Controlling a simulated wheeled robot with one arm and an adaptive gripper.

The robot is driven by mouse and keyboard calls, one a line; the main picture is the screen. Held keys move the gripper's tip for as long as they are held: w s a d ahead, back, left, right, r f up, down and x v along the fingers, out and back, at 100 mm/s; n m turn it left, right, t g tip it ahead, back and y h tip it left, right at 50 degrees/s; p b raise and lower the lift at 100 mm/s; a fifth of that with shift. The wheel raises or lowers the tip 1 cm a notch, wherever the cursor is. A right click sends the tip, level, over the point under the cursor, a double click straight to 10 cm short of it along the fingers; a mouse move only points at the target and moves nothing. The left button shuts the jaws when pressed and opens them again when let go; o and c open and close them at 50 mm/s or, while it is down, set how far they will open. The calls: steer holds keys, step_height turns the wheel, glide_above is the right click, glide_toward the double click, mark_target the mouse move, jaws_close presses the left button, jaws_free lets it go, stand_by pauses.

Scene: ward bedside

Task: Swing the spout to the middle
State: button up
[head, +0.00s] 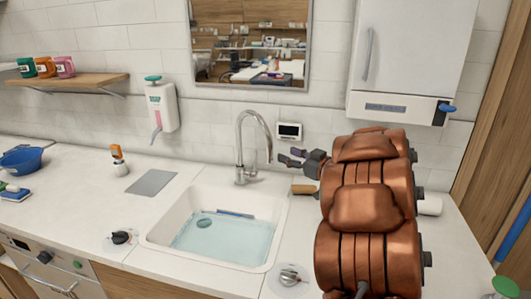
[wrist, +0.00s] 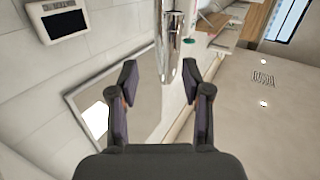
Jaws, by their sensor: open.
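The chrome spout (head: 257,119) rises behind the sink (head: 155,242) and arches over to the right, its tip hanging near the sink's right side. My gripper (head: 288,157) is just right of the spout tip, at about its height, with its fingers pointing left. In the wrist view the spout (wrist: 171,40) comes down from the top edge, and its lower end lies between the two open fingertips of my gripper (wrist: 160,82). Whether a finger touches it I cannot tell. My arm hides part of the counter at right.
The sink holds water with a blue item in it. A small display (head: 289,131) is on the wall behind my gripper. A brush with a wooden handle (head: 303,189) lies below it. A mirror (head: 250,45) and a white cabinet (head: 411,50) hang above. A soap dispenser (head: 161,107) is at left.

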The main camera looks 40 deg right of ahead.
mark_target(270, 151)
steer(key=shift+y, duration=0.8)
steer(key=shift+a+f+p+x, duration=0.15)
steer(key=shift+p+x, duration=0.15)
steer(key=shift+x, duration=0.95)
steer(key=shift+a+p+x, duration=0.15)
steer(key=shift+p+x, duration=0.1)
steer(key=shift+x, duration=1)
steer(key=shift+a+f+p+x, duration=0.15)
steer(key=shift+p+x, duration=0.15)
steer(key=shift+x, duration=0.95)
steer(key=shift+s, duration=0.15)
jaws_close()
